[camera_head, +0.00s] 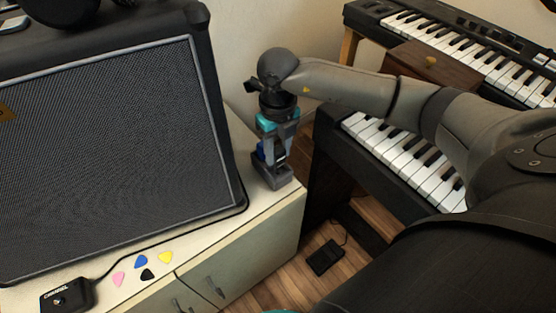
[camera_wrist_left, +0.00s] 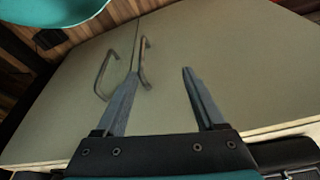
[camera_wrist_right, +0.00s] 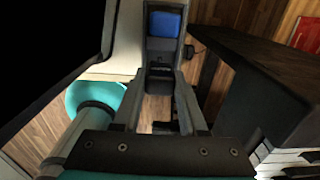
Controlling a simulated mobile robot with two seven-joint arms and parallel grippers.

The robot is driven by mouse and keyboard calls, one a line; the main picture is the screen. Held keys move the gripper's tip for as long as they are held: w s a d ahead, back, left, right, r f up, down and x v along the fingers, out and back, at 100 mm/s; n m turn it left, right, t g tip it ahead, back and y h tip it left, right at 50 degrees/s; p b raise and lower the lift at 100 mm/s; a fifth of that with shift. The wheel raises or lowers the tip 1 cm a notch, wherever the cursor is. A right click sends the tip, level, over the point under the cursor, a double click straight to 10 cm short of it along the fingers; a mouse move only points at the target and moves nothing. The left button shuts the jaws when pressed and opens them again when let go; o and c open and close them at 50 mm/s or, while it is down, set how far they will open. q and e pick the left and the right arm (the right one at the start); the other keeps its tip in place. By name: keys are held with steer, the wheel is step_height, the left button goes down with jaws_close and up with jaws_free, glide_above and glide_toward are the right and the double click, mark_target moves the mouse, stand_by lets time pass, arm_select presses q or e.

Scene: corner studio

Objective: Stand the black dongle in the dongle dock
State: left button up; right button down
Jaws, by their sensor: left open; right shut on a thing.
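The dongle dock (camera_head: 272,178) is a grey block on the right end of the cabinet top, beside the amplifier. A blue dongle (camera_wrist_right: 165,24) stands in its far part in the right wrist view; it also shows in the head view (camera_head: 261,151). My right gripper (camera_head: 280,158) points down over the dock's near part, shut on the black dongle (camera_wrist_right: 160,79). The dongle is at or just over the dock; I cannot tell how deep it sits. My left gripper (camera_wrist_left: 160,78) is open and empty in front of the cabinet doors.
A large amplifier (camera_head: 110,150) stands close left of the dock. Several coloured picks (camera_head: 142,266) and a black pedal box (camera_head: 68,294) lie on the cabinet top (camera_head: 215,250). A keyboard (camera_head: 400,150) stands to the right, across a gap of wooden floor.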

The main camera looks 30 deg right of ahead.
mark_target(278, 160)
step_height(278, 160, down, 2)
steer(key=shift+f+b, duration=0.15)
steer(key=shift+b, duration=0.2)
arm_select(q)
steer(key=shift+w+r, duration=0.2)
steer(key=shift+r, duration=0.45)
steer(key=shift+w+r, duration=0.2)
steer(key=shift+r, duration=0.4)
arm_select(e)
steer(key=shift+f, duration=0.45)
steer(key=shift+f, duration=0.15)
steer(key=shift+c, duration=2.2)
jaws_free()
arm_select(q)
steer(key=shift+r+t, duration=0.2)
steer(key=shift+t, duration=0.1)
